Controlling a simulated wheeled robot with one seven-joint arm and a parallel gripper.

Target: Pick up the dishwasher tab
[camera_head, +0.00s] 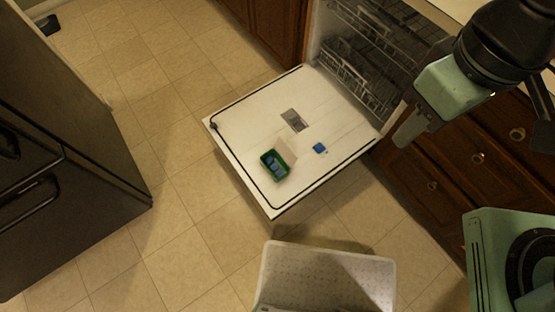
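A small blue dishwasher tab (319,148) lies alone on the inner face of the open dishwasher door (247,130). A small green box (266,157) with several blue tabs inside sits on the door to its left, with its pale lid open. My gripper (408,132) is at the right, in front of the dishwasher's right edge and the drawers. It is to the right of the loose tab and apart from it. One pale grey finger shows, pointing down and left. I cannot tell how far apart the fingers are, and nothing is visibly held.
The dishwasher's wire racks (361,60) stand inside the opening behind the door. Brown drawers (465,165) are at the right. A dark appliance (60,160) stands at the left. A pale perforated panel (330,275) is at the bottom. Tiled floor (165,190) is clear left of the door.

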